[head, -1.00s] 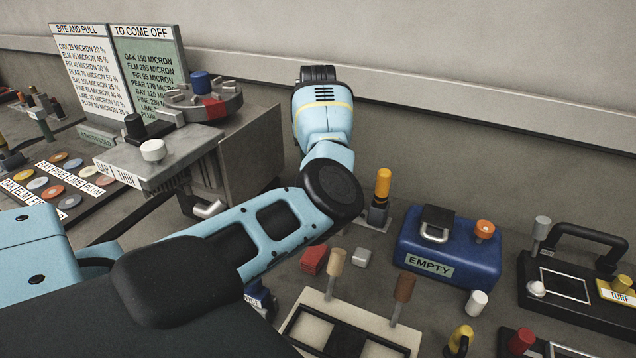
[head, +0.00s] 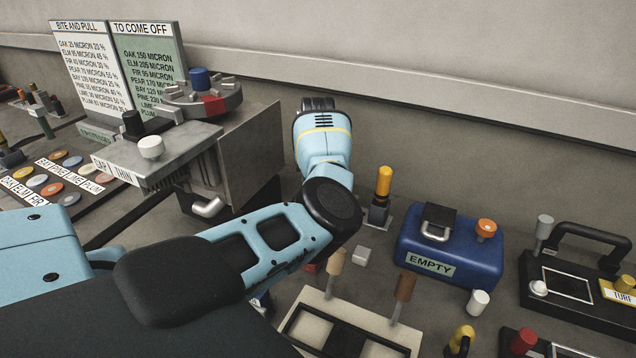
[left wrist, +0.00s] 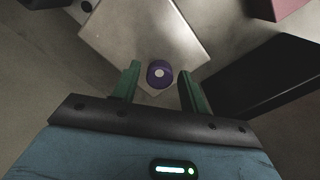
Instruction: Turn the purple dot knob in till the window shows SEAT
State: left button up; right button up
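In the left wrist view a round purple knob (left wrist: 153,80) with a white dot on its face stands out by a pale metal plate (left wrist: 150,32). My left gripper (left wrist: 159,69) has its two green fingers apart, one on each side of the knob, with gaps showing between fingers and knob. In the head view my left arm reaches up past the grey metal machine (head: 245,150); its gripper is hidden there, and so is the purple knob. No window with the word SEAT shows in either view. My right gripper is not in view.
A blue box (head: 450,255) marked EMPTY and an orange-topped post (head: 383,182) stand right of my arm. A cream tray (head: 330,310) with brown-handled posts lies in front. A dark block (left wrist: 270,75) is right of the fingers in the wrist view.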

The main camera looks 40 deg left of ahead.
pick_arm(q)
jog(key=c, duration=0.8)
jog(key=shift+r+m+p, duration=0.2)
jog(key=shift+m+p, duration=0.2)
jog(key=shift+m, duration=0.1)
jog(key=m+p, duration=0.2)
jog(key=m, duration=0.1)
jog(key=shift+s+r, duration=0.1)
jog(key=shift+r, duration=0.05)
jog(key=m+p, duration=0.1)
jog(key=m, duration=0.1)
jog(key=shift+a+m, duration=0.1)
jog(key=shift+m, duration=0.2)
jog(key=m, duration=0.4)
jog(key=shift+f+m+p, duration=0.3)
jog(key=shift+p, duration=0.1)
jog(key=m, duration=0.6)
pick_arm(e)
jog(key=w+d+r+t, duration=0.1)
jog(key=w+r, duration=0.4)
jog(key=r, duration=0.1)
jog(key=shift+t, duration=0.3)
pick_arm(q)
jog(key=shift+m, duration=0.3)
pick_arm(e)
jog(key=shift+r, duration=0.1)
pick_arm(q)
jog(key=o, duration=1)
